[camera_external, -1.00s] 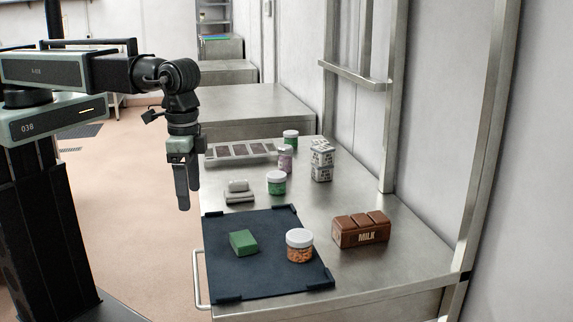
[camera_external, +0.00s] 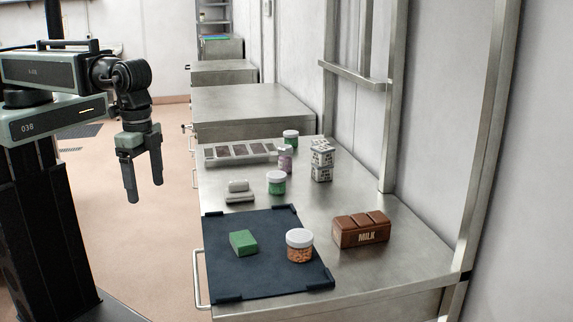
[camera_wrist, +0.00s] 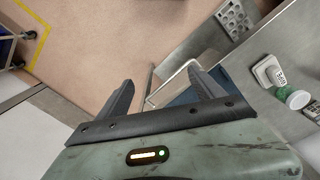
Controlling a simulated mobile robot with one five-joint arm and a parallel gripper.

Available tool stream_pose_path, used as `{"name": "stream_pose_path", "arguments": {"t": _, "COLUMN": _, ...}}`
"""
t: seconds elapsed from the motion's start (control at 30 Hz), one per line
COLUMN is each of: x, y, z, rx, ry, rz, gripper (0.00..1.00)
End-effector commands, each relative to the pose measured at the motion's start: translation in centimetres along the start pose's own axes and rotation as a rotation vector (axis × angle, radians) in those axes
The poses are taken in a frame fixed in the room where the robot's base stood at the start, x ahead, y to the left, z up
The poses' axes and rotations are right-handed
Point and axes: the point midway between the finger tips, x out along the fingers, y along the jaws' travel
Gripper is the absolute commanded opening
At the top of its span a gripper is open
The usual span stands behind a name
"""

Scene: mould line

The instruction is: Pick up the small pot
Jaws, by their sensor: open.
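Several small lidded pots stand upright on the steel table. A pot with orange contents and a white lid (camera_external: 299,246) is on the dark mat (camera_external: 265,275). A green pot with a pale lid (camera_external: 276,183) stands behind the mat, and it also shows at the right of the wrist view (camera_wrist: 296,98). A pink pot (camera_external: 285,159) and another green pot (camera_external: 290,141) are further back. I cannot tell which one is the small pot. My gripper (camera_external: 145,190) is open and empty, pointing down beside the table's left edge, apart from all pots.
A green block (camera_external: 243,242) lies on the mat. A brown MILK bar (camera_external: 361,230) is right of it. Behind are a white-grey object (camera_external: 239,193), a compartment tray (camera_external: 240,152) and stacked patterned boxes (camera_external: 321,160). A rail handle (camera_external: 198,280) juts from the table's left side.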

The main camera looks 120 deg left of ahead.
Motion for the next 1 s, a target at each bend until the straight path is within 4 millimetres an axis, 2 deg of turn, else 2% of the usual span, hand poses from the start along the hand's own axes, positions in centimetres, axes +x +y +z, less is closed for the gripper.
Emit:
{"name": "stream_pose_path", "arguments": {"t": 0.07, "x": 0.0, "y": 0.6, "z": -2.4, "rx": -0.165, "ry": 0.001, "rz": 0.0, "gripper": 0.77}}
{"name": "stream_pose_path", "arguments": {"t": 0.13, "x": 0.2, "y": 0.3, "z": -5.0, "rx": -0.341, "ry": 0.001, "rz": 0.0, "gripper": 0.77}}
{"name": "stream_pose_path", "arguments": {"t": 0.17, "x": 0.4, "y": -0.3, "z": -6.4, "rx": -0.426, "ry": 0.001, "rz": 0.0, "gripper": 0.77}}
{"name": "stream_pose_path", "arguments": {"t": 0.27, "x": 1.1, "y": -4.0, "z": -11.1, "rx": -0.715, "ry": 0.001, "rz": 0.0, "gripper": 0.77}}
{"name": "stream_pose_path", "arguments": {"t": 0.37, "x": 2.0, "y": -10.7, "z": -16.1, "rx": -1.011, "ry": 0.001, "rz": 0.0, "gripper": 0.77}}
{"name": "stream_pose_path", "arguments": {"t": 0.4, "x": 2.5, "y": -14.3, "z": -17.9, "rx": -1.126, "ry": 0.001, "rz": 0.0, "gripper": 0.77}}
{"name": "stream_pose_path", "arguments": {"t": 0.47, "x": 3.1, "y": -19.8, "z": -19.8, "rx": -1.259, "ry": 0.0, "rz": 0.0, "gripper": 0.77}}
{"name": "stream_pose_path", "arguments": {"t": 0.5, "x": 3.4, "y": -23.4, "z": -20.4, "rx": -1.318, "ry": 0.0, "rz": 0.0, "gripper": 0.77}}
{"name": "stream_pose_path", "arguments": {"t": 0.6, "x": 4.1, "y": -30.7, "z": -20.1, "rx": -1.412, "ry": 0.0, "rz": 0.0, "gripper": 0.77}}
{"name": "stream_pose_path", "arguments": {"t": 0.7, "x": 4.3, "y": -34.6, "z": -18.6, "rx": -1.468, "ry": 0.0, "rz": 0.001, "gripper": 0.77}}
{"name": "stream_pose_path", "arguments": {"t": 0.8, "x": 4.3, "y": -36.0, "z": -18.1, "rx": -1.487, "ry": 0.0, "rz": 0.001, "gripper": 0.77}}
{"name": "stream_pose_path", "arguments": {"t": 0.9, "x": 4.5, "y": -36.0, "z": -18.1, "rx": -1.487, "ry": 0.0, "rz": 0.001, "gripper": 0.77}}
{"name": "stream_pose_path", "arguments": {"t": 1.0, "x": 5.6, "y": -36.0, "z": -18.1, "rx": -1.486, "ry": 0.0, "rz": 0.0, "gripper": 0.77}}
